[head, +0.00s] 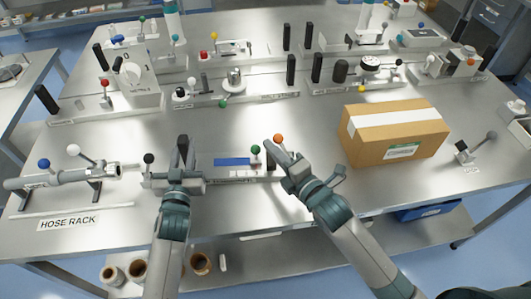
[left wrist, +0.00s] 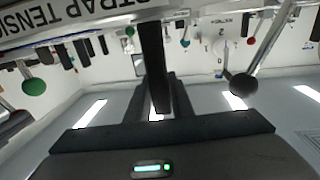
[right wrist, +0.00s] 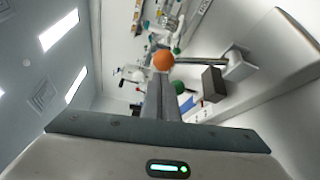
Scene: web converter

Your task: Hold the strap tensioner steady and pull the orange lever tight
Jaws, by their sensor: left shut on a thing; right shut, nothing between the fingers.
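The strap tensioner (head: 222,174) lies along the front of the table, with a blue strap (head: 232,161), a green knob (head: 255,149) and a black knob (head: 149,158). My left gripper (head: 182,150) is shut on its black upright handle (left wrist: 152,60), seen between the fingers in the left wrist view. The orange knob (head: 278,139) of the lever shows just past the fingertips of my right gripper (head: 270,147). That gripper is shut and empty. In the right wrist view the orange knob (right wrist: 163,60) sits at the fingertips, its rod running right; contact cannot be told.
A cardboard box (head: 393,136) stands right of my right gripper. The hose rack (head: 65,176) is at the left, close to the tensioner. Several fixtures with coloured knobs line the back, including a dial unit (head: 133,83). Bare table lies between box and back fixtures.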

